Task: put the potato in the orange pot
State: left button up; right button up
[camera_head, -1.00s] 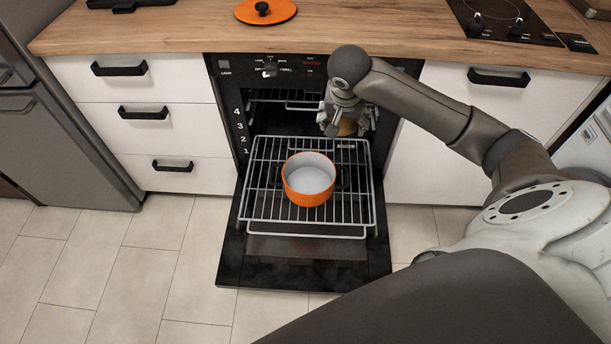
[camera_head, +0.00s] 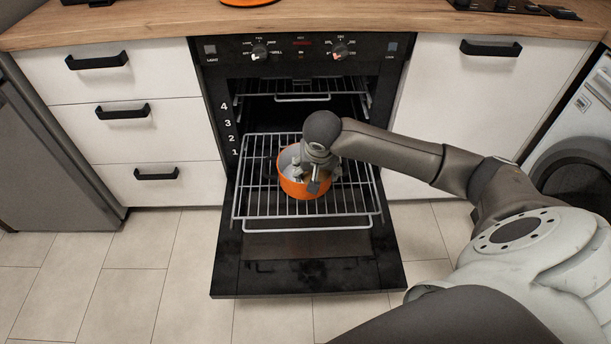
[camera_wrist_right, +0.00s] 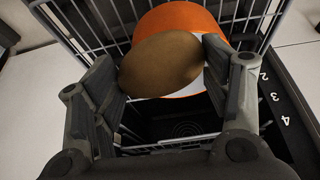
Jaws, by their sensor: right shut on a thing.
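The orange pot (camera_head: 291,188) stands on the pulled-out oven rack. In the right wrist view the orange pot (camera_wrist_right: 180,18) shows behind the potato. My right gripper (camera_head: 311,180) is over the pot's right side in the head view. In the right wrist view the right gripper (camera_wrist_right: 163,75) is shut on the brown potato (camera_wrist_right: 160,64), with a finger on each side. The potato is mostly hidden in the head view. Whether it touches the pot's inside I cannot tell. My left gripper is not in view.
The oven door (camera_head: 310,275) is folded down below the wire rack (camera_head: 250,205). Another rack (camera_head: 300,90) sits higher in the oven. The orange lid (camera_head: 248,2) lies on the worktop (camera_head: 160,22). The rack is bare around the pot.

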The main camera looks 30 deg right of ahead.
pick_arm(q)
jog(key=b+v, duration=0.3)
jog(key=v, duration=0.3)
pick_arm(e)
jog(key=w+d+f, duration=0.1)
jog(key=w+f, duration=0.3)
jog(key=w, duration=0.1)
jog(key=w+d+f, duration=0.1)
jog(key=w+f, duration=0.2)
jog(key=shift+w+d, duration=0.2)
jog(key=shift+d, duration=0.15)
jog(key=shift+w+d+f+b, duration=0.15)
jog(key=shift+w+f+b, duration=0.4)
jog(key=shift+f, duration=0.1)
notch_tip(320, 180, down, 3)
jog(key=shift+r+b, duration=0.1)
jog(key=shift+b, duration=0.3)
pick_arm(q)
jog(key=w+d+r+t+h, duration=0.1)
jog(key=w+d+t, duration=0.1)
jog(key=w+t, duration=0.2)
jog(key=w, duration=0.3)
pick_arm(e)
jog(key=o, duration=0.8)
